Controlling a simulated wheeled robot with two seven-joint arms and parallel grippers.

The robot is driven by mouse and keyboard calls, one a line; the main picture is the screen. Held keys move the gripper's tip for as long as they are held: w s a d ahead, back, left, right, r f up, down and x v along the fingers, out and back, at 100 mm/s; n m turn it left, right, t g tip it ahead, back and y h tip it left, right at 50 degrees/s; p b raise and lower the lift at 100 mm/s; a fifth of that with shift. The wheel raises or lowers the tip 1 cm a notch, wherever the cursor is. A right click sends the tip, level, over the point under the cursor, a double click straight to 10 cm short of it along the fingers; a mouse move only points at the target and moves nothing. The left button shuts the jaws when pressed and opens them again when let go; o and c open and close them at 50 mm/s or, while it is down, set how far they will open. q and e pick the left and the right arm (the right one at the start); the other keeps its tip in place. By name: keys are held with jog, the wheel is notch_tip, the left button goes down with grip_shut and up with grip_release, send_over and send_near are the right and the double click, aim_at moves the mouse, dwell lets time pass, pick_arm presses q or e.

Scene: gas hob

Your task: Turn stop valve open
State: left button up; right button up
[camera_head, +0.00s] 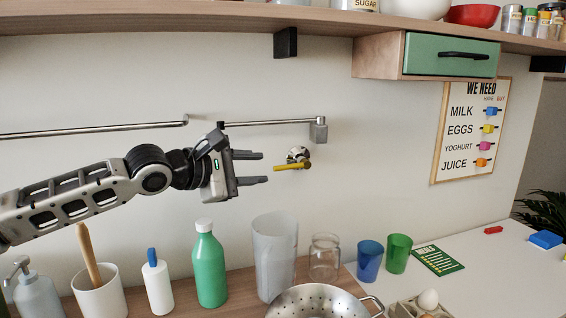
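The stop valve (299,156) is a small metal fitting on the wall, with a yellow lever handle (289,167) that points left and lies about level. My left gripper (265,168) comes in from the left at the valve's height. Its two dark fingers are apart, one above the other, and point right toward the lever. Nothing shows between them. The lever's end is just right of the fingertips; I cannot tell whether they touch. My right gripper is not in view.
A metal rail (270,123) runs along the wall above the gripper. Below stand a green bottle (211,268), a tall translucent container (274,258), a glass jar (324,258) and a colander (318,302). A green drawer (450,56) hangs at upper right. The wall around the valve is clear.

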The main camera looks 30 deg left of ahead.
aim_at(278, 168)
pick_arm(q)
jog(key=p+x, duration=0.2)
jog(key=x, duration=0.6)
jog(key=shift+c, duration=0.2)
grip_shut()
